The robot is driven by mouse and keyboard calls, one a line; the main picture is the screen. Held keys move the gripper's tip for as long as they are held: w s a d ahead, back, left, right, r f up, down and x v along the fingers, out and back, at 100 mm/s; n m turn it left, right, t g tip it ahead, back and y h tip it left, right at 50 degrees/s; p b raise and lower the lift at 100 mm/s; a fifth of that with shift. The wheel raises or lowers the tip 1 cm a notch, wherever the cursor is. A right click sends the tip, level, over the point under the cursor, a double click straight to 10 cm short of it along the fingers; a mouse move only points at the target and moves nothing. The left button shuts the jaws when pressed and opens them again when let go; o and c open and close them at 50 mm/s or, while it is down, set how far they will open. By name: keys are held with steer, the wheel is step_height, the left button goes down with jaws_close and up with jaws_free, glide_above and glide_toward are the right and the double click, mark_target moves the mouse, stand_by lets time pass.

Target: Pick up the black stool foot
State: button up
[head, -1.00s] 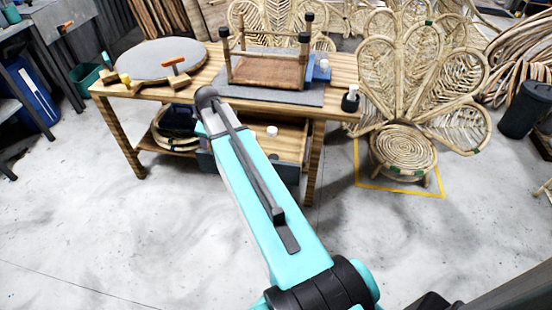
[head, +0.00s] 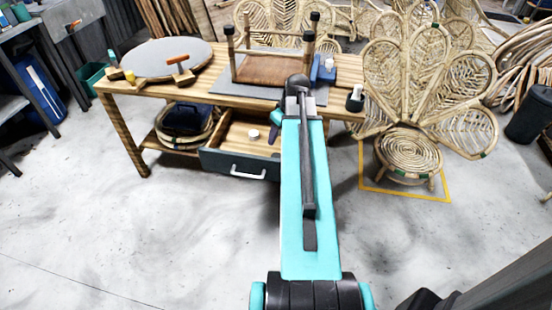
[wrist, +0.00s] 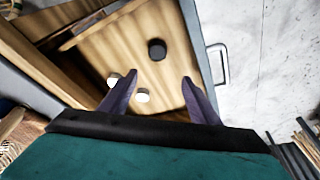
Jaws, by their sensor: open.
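In the wrist view, a round black stool foot (wrist: 157,49) lies in the open wooden drawer, near the handle side. Two white round feet lie near it; one white foot (wrist: 141,96) is between my fingers in the picture, and the other (wrist: 113,79) is beside the left fingertip. My gripper (wrist: 159,79) is open above the drawer, apart from the black foot, which appears just beyond the fingertips. In the head view, the drawer (head: 222,162) is pulled out under the workbench. A white foot (head: 253,134) shows there; the black one is not clearly visible, and my arm covers the drawer's right side.
An upturned stool (head: 265,70) with dark-tipped legs stands on the workbench (head: 145,92). A round grey panel (head: 153,58), clamps and a small container (head: 355,99) are also on top. A rattan chair (head: 410,153) stands to the right. The floor in front is clear.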

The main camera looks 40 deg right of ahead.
steer(key=shift+s+d+f, duration=0.1)
steer(key=shift+s+d, duration=0.25)
steer(key=shift+s, duration=0.35)
steer(key=shift+f, duration=0.1)
glide_above(276, 156)
steer(key=s, duration=0.2)
steer(key=shift+a+f, duration=0.1)
steer(key=shift+f, duration=3.95)
steer(key=shift+p+x, duration=0.55)
steer(key=shift+x, duration=2)
steer(key=c, duration=1.1)
